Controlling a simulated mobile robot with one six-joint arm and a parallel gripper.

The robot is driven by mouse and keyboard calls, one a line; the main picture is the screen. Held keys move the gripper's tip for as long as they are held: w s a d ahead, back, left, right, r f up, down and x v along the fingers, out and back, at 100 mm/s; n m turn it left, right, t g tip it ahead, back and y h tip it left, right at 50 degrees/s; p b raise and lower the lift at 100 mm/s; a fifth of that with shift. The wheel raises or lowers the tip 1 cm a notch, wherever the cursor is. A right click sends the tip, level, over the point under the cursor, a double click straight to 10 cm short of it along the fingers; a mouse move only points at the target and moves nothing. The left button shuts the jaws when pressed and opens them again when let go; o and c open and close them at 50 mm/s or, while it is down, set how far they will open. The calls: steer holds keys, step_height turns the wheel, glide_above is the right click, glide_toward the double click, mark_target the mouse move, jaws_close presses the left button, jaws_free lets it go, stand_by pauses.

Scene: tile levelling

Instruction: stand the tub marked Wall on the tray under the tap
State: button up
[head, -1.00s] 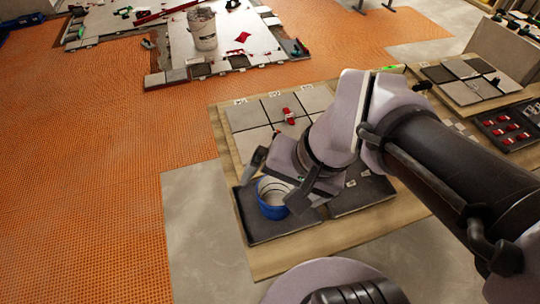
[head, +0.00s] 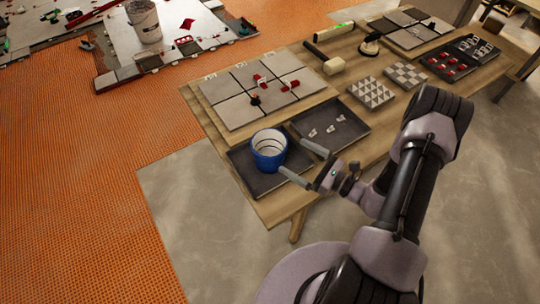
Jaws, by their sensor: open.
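A blue tub (head: 269,151) with a pale inside stands upright on a dark tray (head: 245,176) at the near left corner of the wooden bench. I cannot read any marking on it. My gripper (head: 305,163) is open just right of the tub, its two fingers pointing towards it. The fingers look apart from the tub, and nothing is between them. No tap is clearly visible in this view, so I cannot tell whether this tray is the one under it.
A second dark tray (head: 347,126) with small pale pieces lies beside it on the bench (head: 300,190). Behind are grey tiles (head: 245,85) with red clips, a mallet (head: 325,62) and patterned tiles (head: 371,92). A white bucket (head: 144,22) stands on the floor tiles beyond.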

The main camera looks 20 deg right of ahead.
mark_target(284, 151)
steer(key=x, duration=0.5)
steer(key=shift+a+b, duration=0.1)
steer(key=shift+b, duration=0.25)
steer(key=b+x, duration=0.1)
steer(key=x, duration=0.4)
steer(key=shift+a+f+b, duration=0.1)
steer(key=shift+a+b, duration=0.2)
steer(key=shift+b, duration=0.05)
steer(key=c, duration=1.7)
